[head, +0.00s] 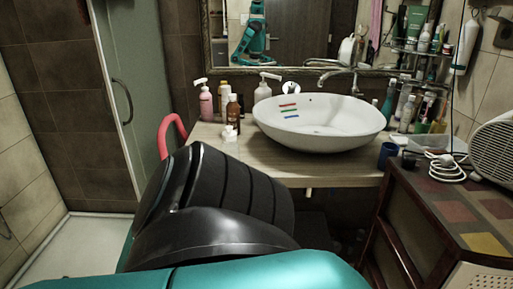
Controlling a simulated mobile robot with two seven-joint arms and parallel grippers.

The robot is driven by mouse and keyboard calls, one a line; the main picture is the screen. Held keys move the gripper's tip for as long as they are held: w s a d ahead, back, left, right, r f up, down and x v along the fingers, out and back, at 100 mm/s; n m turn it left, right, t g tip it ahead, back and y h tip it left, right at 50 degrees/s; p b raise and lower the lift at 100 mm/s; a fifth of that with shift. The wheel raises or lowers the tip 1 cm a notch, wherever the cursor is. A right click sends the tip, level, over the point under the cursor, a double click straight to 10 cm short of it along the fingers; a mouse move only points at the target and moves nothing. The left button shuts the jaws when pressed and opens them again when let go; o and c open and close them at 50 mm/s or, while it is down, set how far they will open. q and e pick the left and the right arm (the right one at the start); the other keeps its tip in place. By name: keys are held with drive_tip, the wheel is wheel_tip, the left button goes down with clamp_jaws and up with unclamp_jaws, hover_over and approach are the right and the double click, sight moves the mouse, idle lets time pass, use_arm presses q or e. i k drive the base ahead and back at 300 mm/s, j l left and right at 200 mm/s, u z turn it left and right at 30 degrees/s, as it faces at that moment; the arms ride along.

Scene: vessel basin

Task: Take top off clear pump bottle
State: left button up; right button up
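A pale, whitish pump bottle (263,91) with a white pump top stands at the back of the wooden counter, left of the basin. Its lower part is partly hidden by the basin rim. A pink pump bottle (206,104) with a white pump head stands further left. I cannot tell for sure from this view which bottle is clear. Both pump tops are on their bottles. Neither of my grippers is visible; my teal body part and a large black ribbed form fill the foreground.
A white vessel basin (345,138) takes up the middle of the counter (262,160). A brown bottle (233,113) and other small bottles stand between the pump bottles. A dark blue cup (387,155) is at the right. A tiled cabinet (440,195) stands at right front.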

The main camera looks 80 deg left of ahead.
sight(232, 149)
drive_tip(key=u, duration=2.75)
